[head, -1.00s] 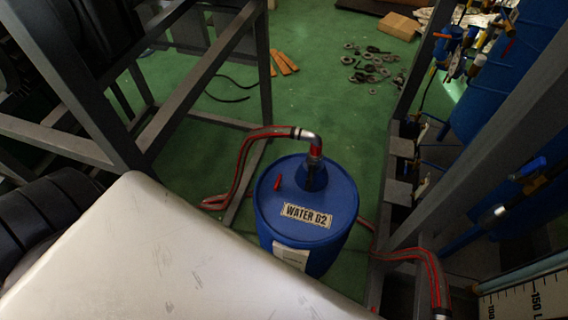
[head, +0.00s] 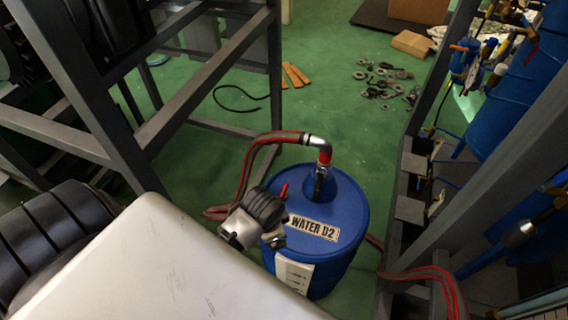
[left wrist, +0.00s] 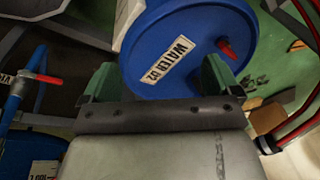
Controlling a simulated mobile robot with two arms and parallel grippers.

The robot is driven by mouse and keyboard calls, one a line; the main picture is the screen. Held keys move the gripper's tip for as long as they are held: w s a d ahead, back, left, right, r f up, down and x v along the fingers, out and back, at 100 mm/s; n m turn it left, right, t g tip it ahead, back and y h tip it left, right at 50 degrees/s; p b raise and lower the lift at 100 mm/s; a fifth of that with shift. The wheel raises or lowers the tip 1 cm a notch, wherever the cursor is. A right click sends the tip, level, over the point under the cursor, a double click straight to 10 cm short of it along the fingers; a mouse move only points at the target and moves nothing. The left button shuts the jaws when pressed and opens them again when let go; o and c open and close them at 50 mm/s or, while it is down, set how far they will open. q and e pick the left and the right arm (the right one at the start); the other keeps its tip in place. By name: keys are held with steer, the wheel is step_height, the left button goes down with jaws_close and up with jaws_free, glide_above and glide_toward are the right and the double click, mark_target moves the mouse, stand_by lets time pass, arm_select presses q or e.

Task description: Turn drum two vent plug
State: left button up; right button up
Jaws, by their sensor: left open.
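The blue drum labelled WATER D2 (head: 340,205) stands upright on the green floor. Its red vent plug (head: 283,191) sticks up from the left of its lid. The plug also shows in the left wrist view (left wrist: 226,47), upper right, just beyond the right finger. My left gripper (left wrist: 158,77) is open and empty, its green fingers apart, with the drum lid ahead of them. In the head view my left wrist (head: 258,216) is at the drum's left edge, close to the plug; its fingertips are not clear there. My right gripper is not in view.
A red-striped hose (head: 268,141) runs to a metal elbow (head: 317,141) on the drum's lid. A grey metal frame (head: 190,95) stands left and a rack with blue vessels right. Loose metal parts (head: 385,78) lie on the floor behind. Open floor lies behind the drum.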

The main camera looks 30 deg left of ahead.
mark_target(284, 189)
arm_select(q)
steer(key=w+a+m+g, duration=0.1)
steer(key=w+a+m, duration=0.3)
steer(key=w, duration=0.5)
steer(key=w+a+m+g, duration=0.1)
steer(key=w+a+m, duration=0.3)
steer(key=w, duration=0.5)
steer(key=shift+m, duration=0.3)
step_height(284, 189, down, 11)
steer(key=b, duration=0.2)
steer(key=shift+s+b, duration=0.15)
steer(key=shift+b, duration=0.25)
steer(key=c, duration=0.9)
